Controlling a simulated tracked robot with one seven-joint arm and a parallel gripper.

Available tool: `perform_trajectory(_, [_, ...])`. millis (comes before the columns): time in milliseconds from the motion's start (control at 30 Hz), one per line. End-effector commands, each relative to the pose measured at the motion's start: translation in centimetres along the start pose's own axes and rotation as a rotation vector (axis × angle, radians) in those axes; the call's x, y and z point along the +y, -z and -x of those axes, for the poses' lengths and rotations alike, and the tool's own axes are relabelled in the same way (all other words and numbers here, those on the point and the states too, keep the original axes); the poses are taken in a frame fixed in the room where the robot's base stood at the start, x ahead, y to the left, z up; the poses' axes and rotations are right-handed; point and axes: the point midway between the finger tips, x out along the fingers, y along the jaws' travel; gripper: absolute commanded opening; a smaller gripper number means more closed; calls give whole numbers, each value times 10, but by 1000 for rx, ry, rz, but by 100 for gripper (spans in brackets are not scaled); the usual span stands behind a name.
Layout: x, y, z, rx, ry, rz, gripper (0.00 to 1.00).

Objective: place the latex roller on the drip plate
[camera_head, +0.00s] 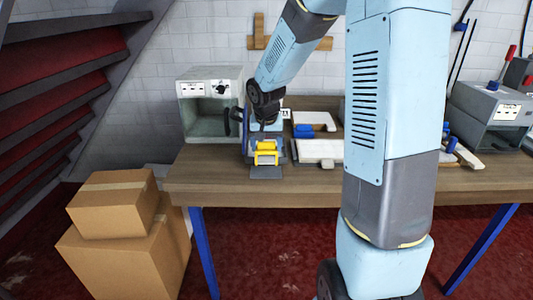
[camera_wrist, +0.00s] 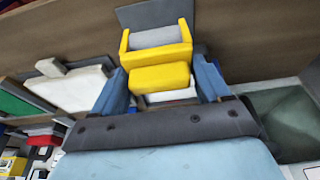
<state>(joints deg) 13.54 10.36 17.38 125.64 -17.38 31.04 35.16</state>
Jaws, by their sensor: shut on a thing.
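The latex roller (camera_head: 266,153) has a yellow frame and a grey cylinder. In the wrist view the roller (camera_wrist: 157,52) sits between the two light blue fingers of my gripper (camera_wrist: 160,82), which is shut on its yellow block-shaped part. In the head view my gripper (camera_head: 265,135) is above and behind the roller, partly hidden by my arm. The drip plate appears to be the flat dark grey plate (camera_head: 266,173) at the table's front edge. Its edge (camera_wrist: 150,13) shows beyond the roller in the wrist view. I cannot tell whether the roller touches the plate.
A grey box-shaped appliance (camera_head: 211,92) stands on the wooden table (camera_head: 225,185) at left. A white block-like tool (camera_head: 318,151) and a blue-handled tool (camera_head: 312,131) lie to the right of the roller. Cardboard boxes (camera_head: 115,205) are stacked on the floor at left.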

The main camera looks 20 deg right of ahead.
Motion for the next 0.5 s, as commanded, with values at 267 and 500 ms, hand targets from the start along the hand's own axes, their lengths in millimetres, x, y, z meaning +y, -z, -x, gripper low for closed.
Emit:
perform_trajectory(267, [-2,0,-21,-3,-1,1,27])
perform_trajectory(500, [-2,-4,-38,1,1,0,27])
